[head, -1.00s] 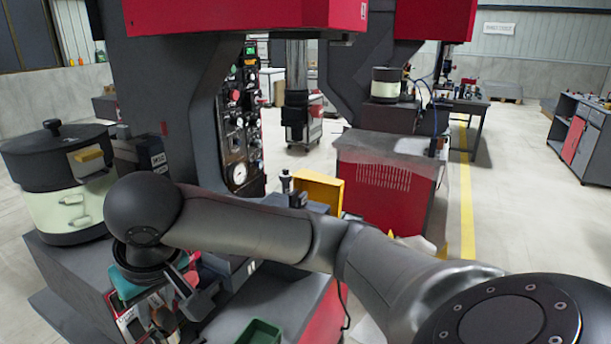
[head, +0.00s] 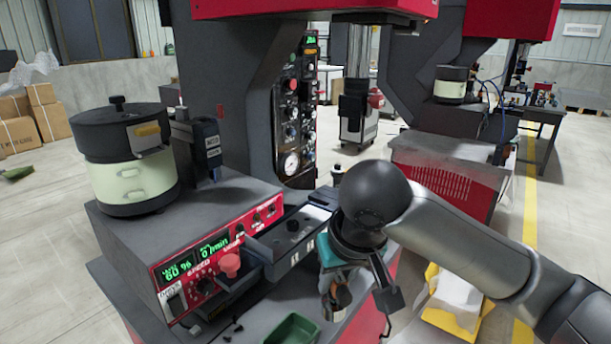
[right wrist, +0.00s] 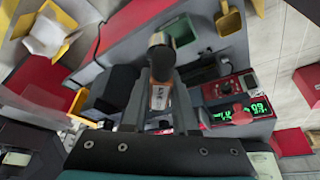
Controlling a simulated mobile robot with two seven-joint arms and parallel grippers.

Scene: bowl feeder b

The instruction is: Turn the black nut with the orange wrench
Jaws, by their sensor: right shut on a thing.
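My right gripper (head: 336,300) hangs below the dark wrist, right of the feeder's control panel. In the right wrist view, its fingers (right wrist: 160,122) are shut on the orange wrench (right wrist: 159,97), whose dark end points away from the gripper. In the head view only small orange parts show by the fingers. I cannot make out the black nut for certain. A small black round piece (head: 292,226) sits on the grey plate left of my wrist, and small black bits (head: 236,326) lie near the panel's front. My left gripper is out of view.
The bowl feeder (head: 130,170) stands at the left, above the red control panel (head: 225,240) with green digits and a red knob (head: 229,263). A yellow box (head: 447,318) stands at the lower right, under my forearm.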

